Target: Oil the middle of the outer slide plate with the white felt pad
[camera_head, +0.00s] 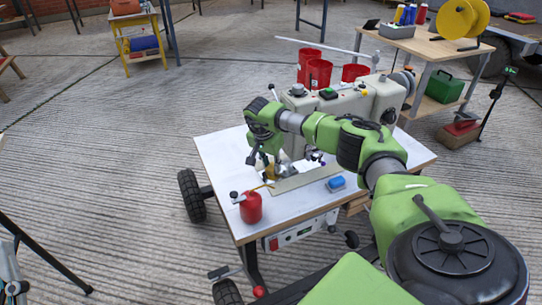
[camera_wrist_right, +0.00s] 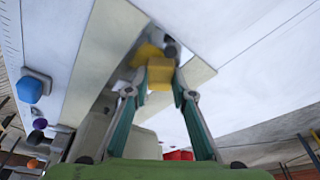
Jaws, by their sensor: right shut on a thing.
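My right gripper (camera_head: 268,172) reaches down over the white table at the near left end of the sewing machine (camera_head: 345,108). In the right wrist view its two fingers (camera_wrist_right: 160,80) are shut on a yellow block (camera_wrist_right: 160,72), held over a pale metal plate (camera_wrist_right: 197,72) let into the table top. The plate shows as a beige strip (camera_head: 305,178) in the head view. No white felt shows clearly; the block's underside is hidden, so I cannot tell whether it touches the plate. A second yellow part (camera_wrist_right: 146,53) lies just beyond the block. My left gripper is not in view.
A red oil can (camera_head: 250,207) stands at the table's front left. A blue item (camera_head: 336,183) lies right of the plate, also in the wrist view (camera_wrist_right: 32,88). Red cups (camera_head: 319,73) stand behind the machine. The white table top (camera_head: 222,160) is clear at left.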

